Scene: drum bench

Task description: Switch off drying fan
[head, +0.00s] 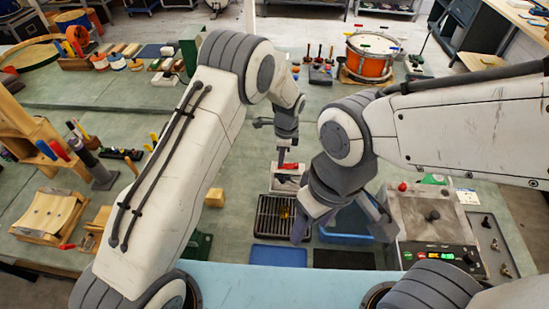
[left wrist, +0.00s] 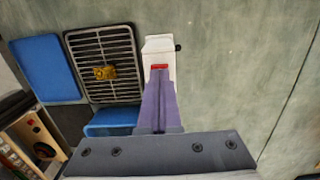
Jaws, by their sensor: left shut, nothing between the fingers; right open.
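A white switch box (head: 286,185) with a red rocker (head: 288,166) stands on the green bench. The same white box (left wrist: 159,46) and red rocker (left wrist: 159,67) show in the left wrist view. Beside it is a dark slatted grille (head: 264,226), likely the drying fan, with a small yellow piece (left wrist: 104,73) on it. My left gripper (left wrist: 160,80) is shut and empty, its purple fingertips at the red rocker; I cannot tell whether they touch. My right gripper (head: 342,225) is open and empty, above the blue tray right of the grille.
A blue tray (head: 345,238) lies right of the grille, with a flat blue mat (head: 278,256) in front. A hotplate-like unit (head: 430,212) with a lit control panel stands at right. An orange drum (head: 369,62) stands at the back. Bench left of the grille is mostly clear.

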